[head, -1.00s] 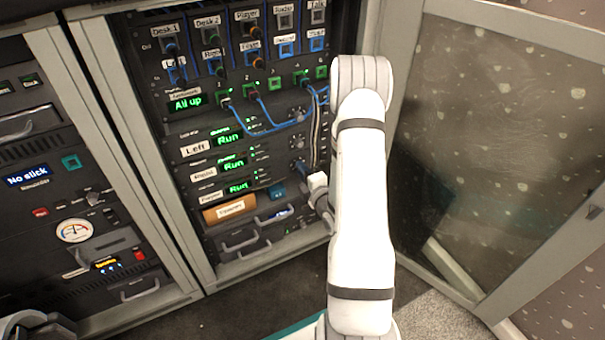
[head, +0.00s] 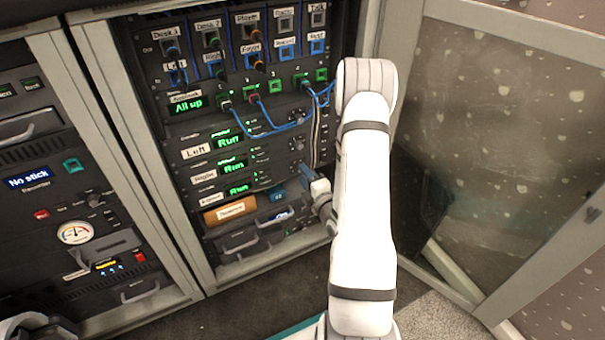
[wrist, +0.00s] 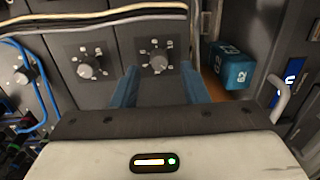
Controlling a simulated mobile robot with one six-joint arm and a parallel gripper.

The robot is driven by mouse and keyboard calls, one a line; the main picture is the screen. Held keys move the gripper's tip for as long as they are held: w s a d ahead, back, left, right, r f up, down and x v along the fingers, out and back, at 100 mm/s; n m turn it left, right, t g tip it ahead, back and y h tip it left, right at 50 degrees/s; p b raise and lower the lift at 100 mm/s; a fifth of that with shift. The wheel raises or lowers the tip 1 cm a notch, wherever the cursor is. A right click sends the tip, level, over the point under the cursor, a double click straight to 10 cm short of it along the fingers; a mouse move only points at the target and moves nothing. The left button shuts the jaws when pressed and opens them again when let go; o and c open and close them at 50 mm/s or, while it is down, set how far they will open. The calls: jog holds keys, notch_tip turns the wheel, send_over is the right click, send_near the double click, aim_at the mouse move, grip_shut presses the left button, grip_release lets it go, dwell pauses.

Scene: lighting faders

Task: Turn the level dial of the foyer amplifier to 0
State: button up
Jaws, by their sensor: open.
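Three amplifiers with green "Run" displays are stacked in the rack. The lowest display (head: 238,189) has a label (head: 211,198) that looks like "Foyer". In the wrist view, a row of grey dials runs across the panel, and the rightmost dial (wrist: 159,63), ringed by small marks, appears to be this amplifier's level dial. My gripper (wrist: 159,72) is open, with one blue finger on each side of that dial. I cannot tell whether the fingers touch it, or read its setting. In the head view my gripper (head: 305,174) is at the panel and hides this dial.
Another dial (wrist: 90,66) sits left of the fingers. A bundle of cables (wrist: 95,17) crosses above the dials, and a blue cable (wrist: 38,80) hangs at left. A blue box (wrist: 231,65) is close to the right finger. An open cabinet door (head: 480,160) stands at right.

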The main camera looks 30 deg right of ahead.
jog(key=s+p, duration=0.1)
jog(key=s, duration=0.5)
jog(key=shift+r, duration=0.15)
